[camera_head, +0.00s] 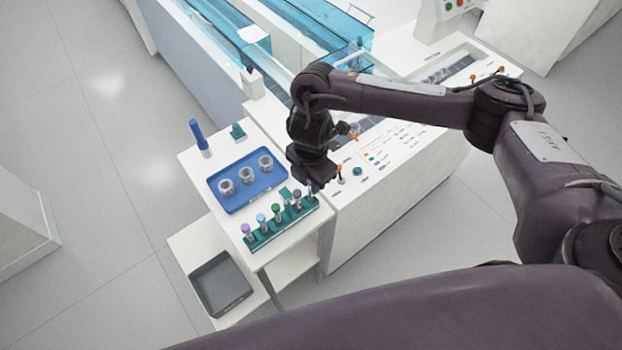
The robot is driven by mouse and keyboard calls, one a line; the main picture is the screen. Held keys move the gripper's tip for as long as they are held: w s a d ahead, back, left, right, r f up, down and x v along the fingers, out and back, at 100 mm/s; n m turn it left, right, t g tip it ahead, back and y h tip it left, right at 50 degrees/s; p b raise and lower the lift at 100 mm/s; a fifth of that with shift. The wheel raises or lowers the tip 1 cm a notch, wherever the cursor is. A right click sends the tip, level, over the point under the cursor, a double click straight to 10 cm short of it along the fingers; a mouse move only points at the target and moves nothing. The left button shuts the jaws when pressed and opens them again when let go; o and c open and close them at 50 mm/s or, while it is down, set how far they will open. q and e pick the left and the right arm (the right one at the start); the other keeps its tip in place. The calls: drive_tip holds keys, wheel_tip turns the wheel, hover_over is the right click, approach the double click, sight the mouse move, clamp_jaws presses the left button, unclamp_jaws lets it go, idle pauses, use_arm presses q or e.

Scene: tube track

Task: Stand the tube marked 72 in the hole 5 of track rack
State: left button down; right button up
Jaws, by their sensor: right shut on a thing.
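A teal rack (262,240) holds a row of several upright tubes with coloured caps at the front edge of the white table. They include a purple-capped tube (246,230) at the left end, a blue-capped tube (261,219) and a green-capped tube (277,210). My right gripper (309,182) points down over the rack's right end, shut on a tube (309,188) that is mostly hidden. I cannot tell whether that tube is still in its hole. The number 72 and the hole numbers are too small to read. My left gripper is not in view.
A blue tray (238,206) with three grey cups lies behind the rack. A dark blue upright object (199,135) stands at the table's back left. A grey bin (220,285) sits on the lower shelf. A white machine panel (372,190) with small knobs adjoins on the right.

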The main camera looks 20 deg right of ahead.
drive_tip(key=o, duration=0.8)
wheel_tip(320, 180, up, 8)
drive_tip(key=shift+f+p, duration=0.1)
drive_tip(key=shift+p, duration=0.55)
idle(0.7)
